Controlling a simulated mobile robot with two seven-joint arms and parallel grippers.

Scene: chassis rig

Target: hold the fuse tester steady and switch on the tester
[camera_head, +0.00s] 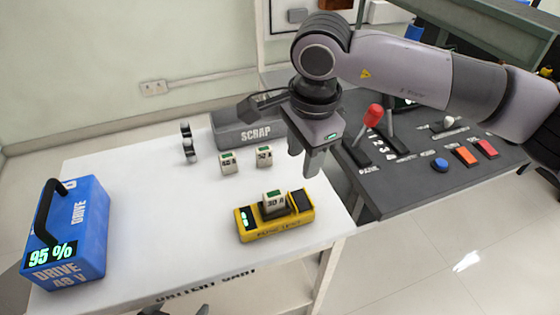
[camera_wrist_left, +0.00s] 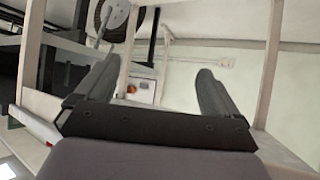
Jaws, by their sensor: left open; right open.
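The yellow fuse tester (camera_head: 278,234) lies on the white table, near its front right edge. A pale block fuse marked 30 A (camera_head: 273,203) sits on its middle. A small lit green window shows at its left end and a dark part, perhaps the switch, at its right end. My right gripper (camera_head: 320,163) is open and empty, pointing down above and behind the tester's right end, apart from it. My left gripper (camera_wrist_left: 154,74) is open and empty in the left wrist view, facing a wall and white frame posts. I cannot make it out surely in the head view.
Two pale fuses (camera_head: 228,163) (camera_head: 264,157) stand behind the tester, before the grey SCRAP bin (camera_head: 240,135). A blue DRIVE battery (camera_head: 88,225) reading 95 % stands left. A dark console (camera_head: 440,175) with a red-knobbed lever (camera_head: 373,116) is at right. The table between battery and tester is clear.

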